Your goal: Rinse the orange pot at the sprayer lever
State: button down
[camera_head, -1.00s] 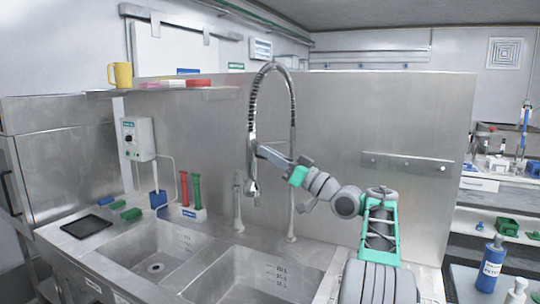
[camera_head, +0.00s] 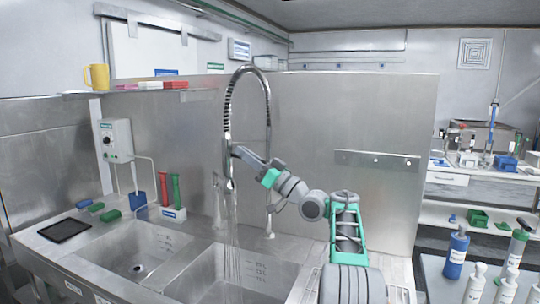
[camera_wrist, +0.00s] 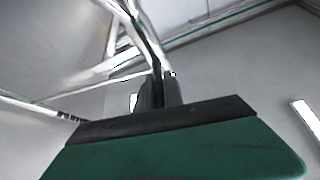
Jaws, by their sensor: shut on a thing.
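The sprayer (camera_head: 229,181) hangs nose-down from its tall coiled spring hose over the sinks. Water (camera_head: 231,240) runs from it into the right-hand sink. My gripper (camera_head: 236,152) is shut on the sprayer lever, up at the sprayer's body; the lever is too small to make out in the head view. In the wrist view my two dark fingers (camera_wrist: 159,92) are close together, with a thin dark bar rising from between them. I see no orange pot in either view; the right sink's floor is partly out of frame.
The left sink (camera_head: 138,245) is beside the right sink (camera_head: 236,274). A steel splash wall (camera_head: 330,110) stands behind. A yellow mug (camera_head: 97,76) sits on the shelf above. Red and green tubes (camera_head: 175,188) stand in a rack behind the left sink. Bottles (camera_head: 457,252) stand at the right.

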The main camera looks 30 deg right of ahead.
jog(key=shift+a+f, duration=0.1)
jog(key=shift+f, duration=0.1)
jog(key=shift+r+t, duration=0.15)
jog(key=shift+t, duration=0.15)
jog(key=c, duration=1.5)
grip_release()
jog(key=b+v, duration=0.6)
jog(key=v, duration=0.2)
jog(key=shift+w+b, duration=0.1)
jog(key=shift+b, duration=0.25)
